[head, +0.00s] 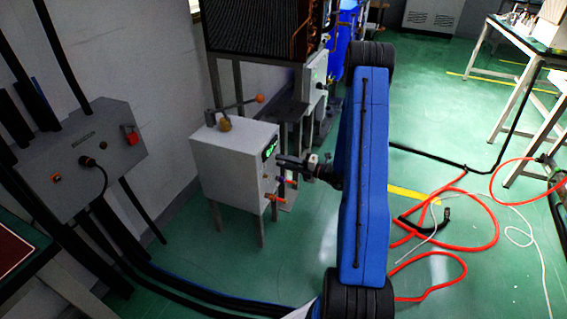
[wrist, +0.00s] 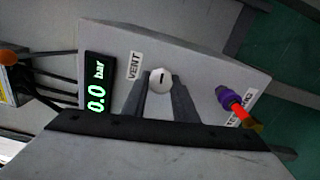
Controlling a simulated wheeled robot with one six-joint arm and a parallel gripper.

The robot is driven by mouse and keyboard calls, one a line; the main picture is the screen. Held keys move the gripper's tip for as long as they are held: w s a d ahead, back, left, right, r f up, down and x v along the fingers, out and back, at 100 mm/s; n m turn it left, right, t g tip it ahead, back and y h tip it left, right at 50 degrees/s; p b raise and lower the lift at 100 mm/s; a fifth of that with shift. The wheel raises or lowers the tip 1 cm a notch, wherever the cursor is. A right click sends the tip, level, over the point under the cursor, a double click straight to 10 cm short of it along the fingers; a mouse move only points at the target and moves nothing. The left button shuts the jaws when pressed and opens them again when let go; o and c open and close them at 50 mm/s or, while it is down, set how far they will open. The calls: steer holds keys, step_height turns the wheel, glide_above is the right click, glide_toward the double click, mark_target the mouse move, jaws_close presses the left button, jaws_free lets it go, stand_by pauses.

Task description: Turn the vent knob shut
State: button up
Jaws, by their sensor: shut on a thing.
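The vent knob (wrist: 161,79) is a small round white knob with a dark mark on its face. It sits beside the VENT label (wrist: 134,66) on the front of the grey box in the wrist view. My gripper (wrist: 160,88) is shut on the knob, with one finger on each side of it. In the head view my gripper (head: 281,161) reaches the front face of the grey box (head: 225,166) from the right. The knob is too small to make out there. The green display (wrist: 97,86) reads 0.0 bar.
A purple and red fitting (wrist: 233,101) sticks out of the panel to the right of the knob. A lever with an orange ball (head: 259,98) stands over the box. Red hoses (head: 470,232) lie on the green floor at the right.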

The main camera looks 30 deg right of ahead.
steer(key=shift+m, duration=0.7)
steer(key=o, duration=1.1)
steer(key=shift+d, duration=0.1)
steer(key=v, duration=1.7)
steer(key=shift+s+d, duration=0.15)
